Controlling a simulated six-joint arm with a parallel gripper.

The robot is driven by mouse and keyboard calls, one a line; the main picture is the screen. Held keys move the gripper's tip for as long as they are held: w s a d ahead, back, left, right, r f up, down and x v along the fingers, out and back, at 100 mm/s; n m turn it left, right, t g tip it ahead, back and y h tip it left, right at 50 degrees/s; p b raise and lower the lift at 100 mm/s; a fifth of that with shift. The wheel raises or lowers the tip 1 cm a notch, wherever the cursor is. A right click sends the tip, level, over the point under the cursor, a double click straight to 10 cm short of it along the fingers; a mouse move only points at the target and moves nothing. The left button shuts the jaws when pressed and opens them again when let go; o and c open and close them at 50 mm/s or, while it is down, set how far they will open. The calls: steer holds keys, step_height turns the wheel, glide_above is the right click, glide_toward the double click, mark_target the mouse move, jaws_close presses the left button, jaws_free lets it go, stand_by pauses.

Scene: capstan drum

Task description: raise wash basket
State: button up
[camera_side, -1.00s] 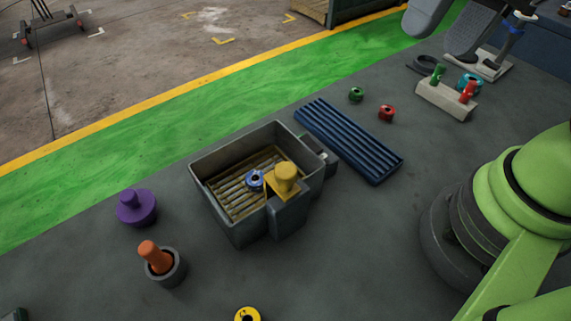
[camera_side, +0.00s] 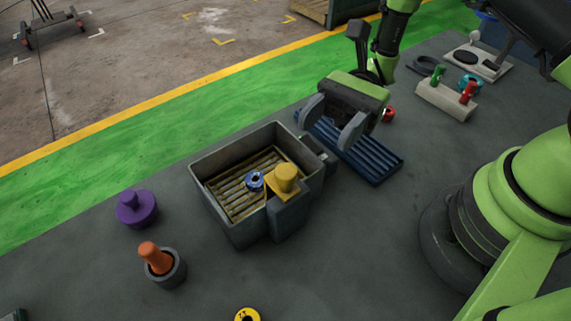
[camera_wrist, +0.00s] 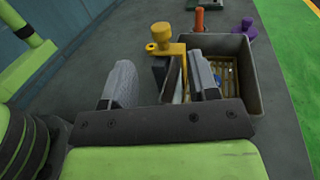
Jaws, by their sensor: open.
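The grey wash tank (camera_side: 222,218) stands mid-table in the side view, and it also shows in the wrist view (camera_wrist: 246,72). Inside lies a yellowish slatted basket (camera_side: 236,198) with a blue ring-like part (camera_side: 255,180) on it. A yellow drum or knob (camera_side: 286,177) sits on a yellow plate at the tank's right side; it also shows in the wrist view (camera_wrist: 162,34). My gripper (camera_side: 332,125) is open and empty, above the blue ribbed rack, just right of and behind the tank. In the wrist view its fingers (camera_wrist: 162,85) point toward the tank's near end, partly hiding it.
The blue ribbed rack (camera_side: 376,167) lies right of the tank. A purple knobbed piece (camera_side: 137,209) and an orange peg in a grey cup (camera_side: 160,263) stand left. A yellow ring (camera_side: 247,314) lies in front. A block with green and red pegs (camera_side: 445,99) stands back right.

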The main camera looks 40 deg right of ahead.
mark_target(285, 171)
steer(key=x, duration=0.9)
steer(key=shift+s+a, duration=0.15)
steer(key=shift+a, duration=0.25)
steer(key=shift+c, duration=0.2)
